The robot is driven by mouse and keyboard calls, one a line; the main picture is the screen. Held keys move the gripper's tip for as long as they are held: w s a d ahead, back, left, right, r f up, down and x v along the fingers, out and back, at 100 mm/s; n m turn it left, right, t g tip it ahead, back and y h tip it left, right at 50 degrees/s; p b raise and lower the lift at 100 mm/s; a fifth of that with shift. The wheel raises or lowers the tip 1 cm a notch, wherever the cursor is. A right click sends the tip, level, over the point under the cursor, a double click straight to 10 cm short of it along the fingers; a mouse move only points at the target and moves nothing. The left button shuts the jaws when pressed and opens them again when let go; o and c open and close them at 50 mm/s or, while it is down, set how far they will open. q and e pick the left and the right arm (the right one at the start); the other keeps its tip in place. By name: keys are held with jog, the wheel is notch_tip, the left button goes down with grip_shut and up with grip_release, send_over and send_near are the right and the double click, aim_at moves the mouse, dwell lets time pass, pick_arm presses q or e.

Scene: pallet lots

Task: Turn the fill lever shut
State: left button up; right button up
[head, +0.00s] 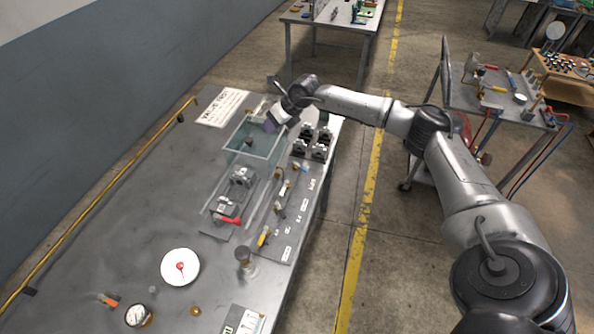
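A small panel (287,232) with pale lettering lies along the bench's right edge. It carries a yellow-handled lever (263,238) near its front end, a lever with a dark handle (279,209) and one with a blue end (305,168) farther back. The lettering is too small to tell which is the fill lever. A red lever (230,220) sits on a grey block fixture (216,208) left of the panel. My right gripper (270,124) is over the far right part of a clear water tank (238,158), apart from the levers. Its fingers are too small to read. My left gripper is not in view.
Several black-and-grey valve bodies (320,151) stand right of the tank. A white dial (180,267), a gauge (138,316) and a brass-topped post (243,256) stand nearer. A sign (222,107) lies at the back. The bench's left part is clear.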

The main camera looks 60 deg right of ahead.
aim_at(303, 168)
jog(key=s+d+f+g+h, duration=0.2)
jog(key=s+d+f+g, duration=0.1)
jog(key=s+g, duration=0.5)
jog(key=shift+t, duration=0.7)
jog(key=f, duration=0.9)
jog(key=s+f, duration=0.1)
jog(key=f, duration=0.3)
jog(key=shift+f+b, duration=0.3)
jog(key=shift+f, duration=0.05)
jog(key=shift+c, duration=0.2)
jog(key=shift+m, duration=0.3)
grip_shut()
